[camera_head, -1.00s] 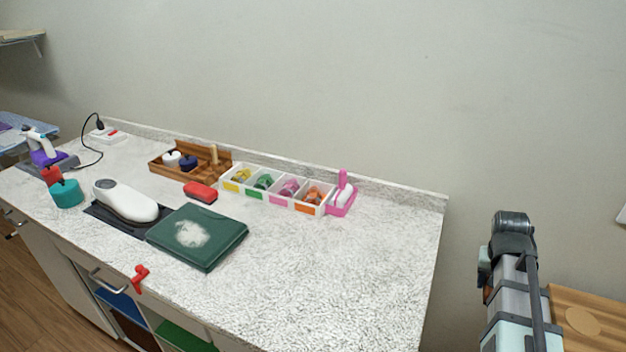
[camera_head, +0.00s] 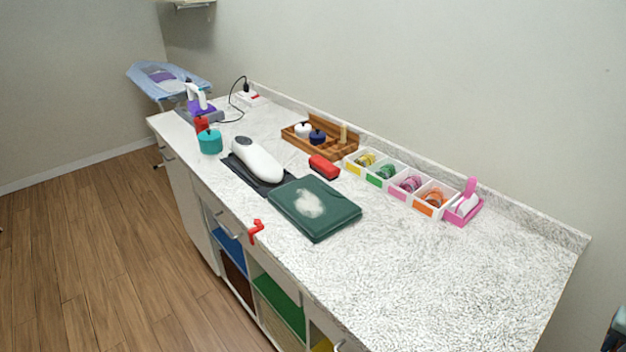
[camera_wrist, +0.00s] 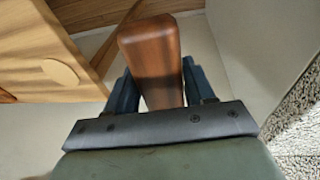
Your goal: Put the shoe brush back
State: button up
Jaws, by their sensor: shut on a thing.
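In the wrist view my gripper (camera_wrist: 158,88) is shut on a reddish-brown wooden block, which looks like the shoe brush (camera_wrist: 152,52). The block sticks out beyond the fingers, and no bristles show. In the head view the wooden caddy (camera_head: 294,142) stands at the back of the counter against the wall. It holds a white-lidded pot (camera_head: 303,130), a dark blue pot (camera_head: 317,137) and an upright pale wooden piece (camera_head: 343,133). Its right part looks empty.
A red block (camera_head: 324,166) lies in front of the caddy. The counter's right part is clear. A wooden panel (camera_wrist: 40,45) is near my gripper.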

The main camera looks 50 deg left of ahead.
jog(key=w+r, duration=0.1)
jog(key=r, duration=0.1)
jog(key=a+r+m, duration=0.1)
jog(key=r, duration=0.2)
jog(key=w+a+r+m, duration=0.1)
jog(key=r, duration=0.2)
jog(key=shift+w, duration=0.35)
notch_tip(320, 180, up, 2)
jog(key=a, duration=0.3)
notch_tip(320, 180, up, 5)
jog(key=n+g+y, duration=0.2)
jog(key=n+y, duration=0.1)
jog(key=n, duration=1.7)
send_over(355, 195)
jog(key=shift+d+f, duration=0.2)
jog(key=shift+f, duration=2.35)
jog(key=shift+d+f, duration=0.15)
jog(key=shift+f, duration=2.35)
